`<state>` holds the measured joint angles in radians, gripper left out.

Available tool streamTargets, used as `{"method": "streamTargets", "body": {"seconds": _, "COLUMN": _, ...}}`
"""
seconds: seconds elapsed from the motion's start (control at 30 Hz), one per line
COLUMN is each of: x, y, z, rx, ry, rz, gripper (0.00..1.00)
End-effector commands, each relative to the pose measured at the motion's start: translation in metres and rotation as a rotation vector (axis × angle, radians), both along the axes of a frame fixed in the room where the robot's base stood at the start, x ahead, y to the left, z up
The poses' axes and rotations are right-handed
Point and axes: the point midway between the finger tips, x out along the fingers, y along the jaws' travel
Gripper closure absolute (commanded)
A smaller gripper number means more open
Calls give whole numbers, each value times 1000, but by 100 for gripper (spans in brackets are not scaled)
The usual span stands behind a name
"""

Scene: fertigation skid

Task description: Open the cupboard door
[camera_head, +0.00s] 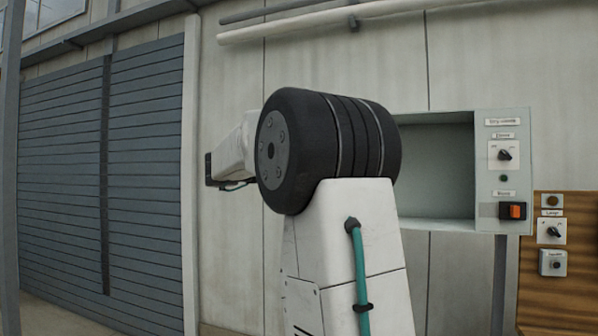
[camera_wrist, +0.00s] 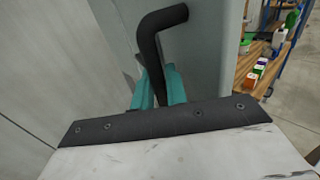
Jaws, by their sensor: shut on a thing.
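In the wrist view, my gripper (camera_wrist: 160,84) has its teal fingers shut on the bent black door handle (camera_wrist: 163,20). The handle stands against a smooth grey-green panel (camera_wrist: 212,55), which looks like the cupboard door. In the head view, the pale grey-green cupboard (camera_head: 437,165) on the wall shows its empty inside, so its door is at least partly open. My arm hides the cupboard's left side and the door there. My gripper's fingers do not show in the head view.
A control panel (camera_head: 504,165) with knobs and an orange switch forms the cupboard's right side. A brown board (camera_head: 553,290) with switches is below right. A grey slatted shutter (camera_head: 60,180) is at left. The wrist view shows wooden shelves (camera_wrist: 268,75) with bottles at right.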

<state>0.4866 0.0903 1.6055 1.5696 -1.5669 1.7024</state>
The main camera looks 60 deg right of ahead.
Motion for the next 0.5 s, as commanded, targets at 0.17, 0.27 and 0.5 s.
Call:
{"method": "streamTargets", "body": {"seconds": 0.17, "x": 0, "y": 1, "z": 1, "rx": 0, "ry": -1, "rz": 1, "gripper": 81}}
{"method": "streamTargets", "body": {"seconds": 0.27, "x": 0, "y": 1, "z": 0, "rx": 0, "ry": -1, "rz": 1, "gripper": 81}}
{"method": "streamTargets", "body": {"seconds": 0.5, "x": 9, "y": 15, "z": 0, "rx": 0, "ry": 0, "rz": 4, "gripper": 81}}
